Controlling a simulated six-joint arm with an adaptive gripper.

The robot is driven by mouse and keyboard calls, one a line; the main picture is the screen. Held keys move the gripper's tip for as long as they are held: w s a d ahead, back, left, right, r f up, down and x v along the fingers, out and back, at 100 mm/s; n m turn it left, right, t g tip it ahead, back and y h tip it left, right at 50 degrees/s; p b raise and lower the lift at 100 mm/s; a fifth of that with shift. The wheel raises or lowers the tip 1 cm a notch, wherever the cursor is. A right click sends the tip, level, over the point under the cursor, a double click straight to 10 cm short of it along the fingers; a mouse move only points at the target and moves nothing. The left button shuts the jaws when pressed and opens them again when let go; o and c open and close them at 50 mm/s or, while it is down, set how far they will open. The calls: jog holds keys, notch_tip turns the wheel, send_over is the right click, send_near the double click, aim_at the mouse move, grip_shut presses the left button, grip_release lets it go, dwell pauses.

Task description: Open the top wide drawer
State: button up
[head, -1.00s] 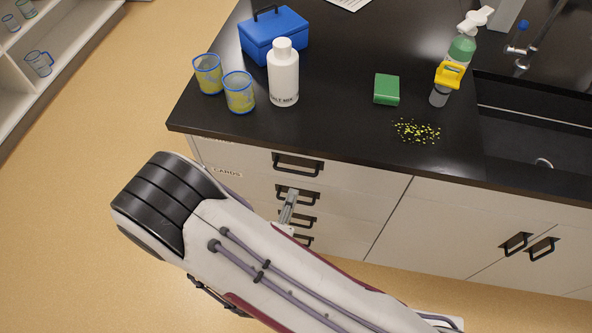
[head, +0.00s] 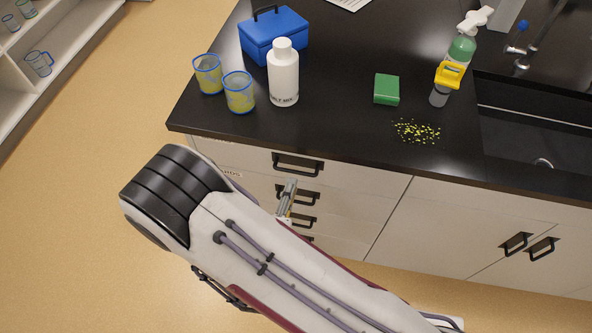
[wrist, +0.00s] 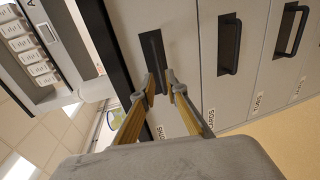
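The top wide drawer (head: 245,160) is closed, just under the black countertop. Its black bar handle (head: 298,165) also shows in the wrist view (wrist: 154,50), where the front appears turned on its side. My gripper (wrist: 160,80) is open, with one yellowish finger on each side of the lower end of that handle in the picture. I cannot tell whether the bar is between the fingertips or still beyond them. In the head view my gripper (head: 289,192) shows just below the top handle, in front of the second handle (head: 308,197); my arm hides the lower drawers in part.
Lower drawers with similar handles (wrist: 230,45) and white labels sit beside it. On the counter stand two yellow-filled beakers (head: 239,93), a white bottle (head: 284,75), a blue box (head: 273,38) and a green block (head: 387,90). The floor (head: 70,200) at left is clear.

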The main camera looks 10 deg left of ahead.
aim_at(296, 171)
jog(key=shift+x, duration=3.35)
grip_shut()
